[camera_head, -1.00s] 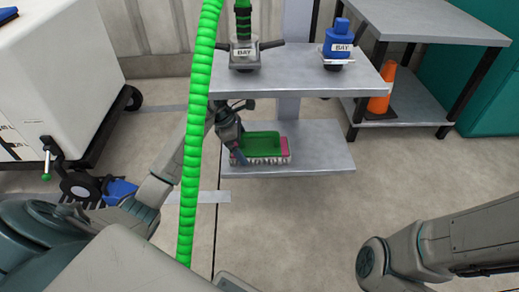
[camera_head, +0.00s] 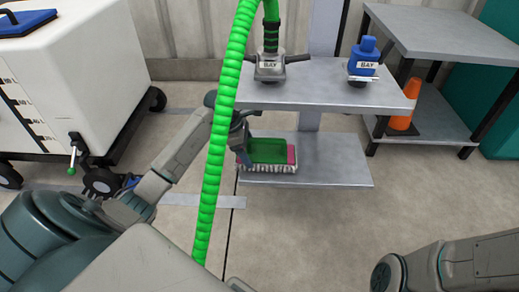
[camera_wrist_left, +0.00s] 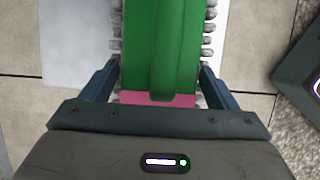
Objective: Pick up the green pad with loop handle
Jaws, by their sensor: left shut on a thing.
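The green pad (camera_head: 267,151) has a pink end and a fringe of pale bristles along its sides. It is at the lower shelf (camera_head: 335,172) of the stand; I cannot tell whether it still touches the shelf. My left gripper (camera_head: 243,155) is at the pad's left end. In the left wrist view the fingers (camera_wrist_left: 158,88) are on either side of the pad (camera_wrist_left: 138,45), shut on it near its pink end. A raised green strip, likely the loop handle (camera_wrist_left: 173,50), runs along the pad. My right gripper is out of view.
A green ribbed hose (camera_head: 218,145) hangs in front of my left arm. The upper shelf (camera_head: 325,92) overhangs the pad and holds a blue fitting (camera_head: 363,58) and a hose coupling (camera_head: 270,68). A white cart (camera_head: 75,75) stands left. The right of the lower shelf is bare.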

